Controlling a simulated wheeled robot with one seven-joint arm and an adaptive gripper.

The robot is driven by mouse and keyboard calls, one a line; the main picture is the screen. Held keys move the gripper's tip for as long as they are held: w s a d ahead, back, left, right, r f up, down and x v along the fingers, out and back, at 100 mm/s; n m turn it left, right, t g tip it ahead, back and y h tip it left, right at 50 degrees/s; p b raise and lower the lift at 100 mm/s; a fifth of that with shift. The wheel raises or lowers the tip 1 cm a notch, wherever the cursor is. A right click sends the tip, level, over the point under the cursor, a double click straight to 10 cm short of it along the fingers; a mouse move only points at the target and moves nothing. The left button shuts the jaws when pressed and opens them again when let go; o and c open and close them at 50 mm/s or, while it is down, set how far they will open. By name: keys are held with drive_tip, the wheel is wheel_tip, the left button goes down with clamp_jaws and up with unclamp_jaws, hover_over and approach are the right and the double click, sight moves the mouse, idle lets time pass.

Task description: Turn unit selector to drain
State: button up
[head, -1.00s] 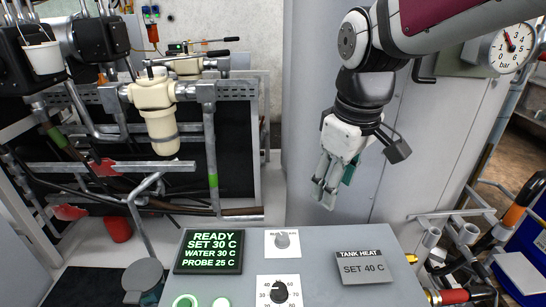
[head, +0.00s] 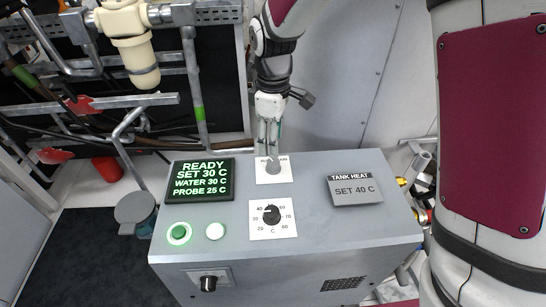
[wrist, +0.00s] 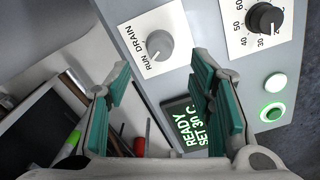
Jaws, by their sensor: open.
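The unit selector is a round grey knob (head: 273,167) on a white plate at the back edge of the control panel. In the wrist view the knob (wrist: 159,46) shows with the words RUN and DRAIN beside it. A light mark on it seems to face the RUN side, but it is small. My gripper (head: 269,142) points down just behind the knob in the head view, its fingertips close to the plate's back edge. In the wrist view its green-padded fingers (wrist: 160,82) are spread apart with nothing between them. The knob lies ahead of them, and no contact shows.
The panel (head: 310,220) also carries a temperature dial (head: 271,215), a READY display (head: 200,180), a lit green button (head: 179,233), a white button (head: 215,231) and a TANK HEAT sign (head: 354,189). Pipes and a cream filter housing (head: 130,45) stand behind at left.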

sight(273, 162)
wheel_tip(273, 162, down, 7)
drive_tip(key=shift+f, duration=0.15)
drive_tip(key=shift+c, duration=0.3)
clamp_jaws()
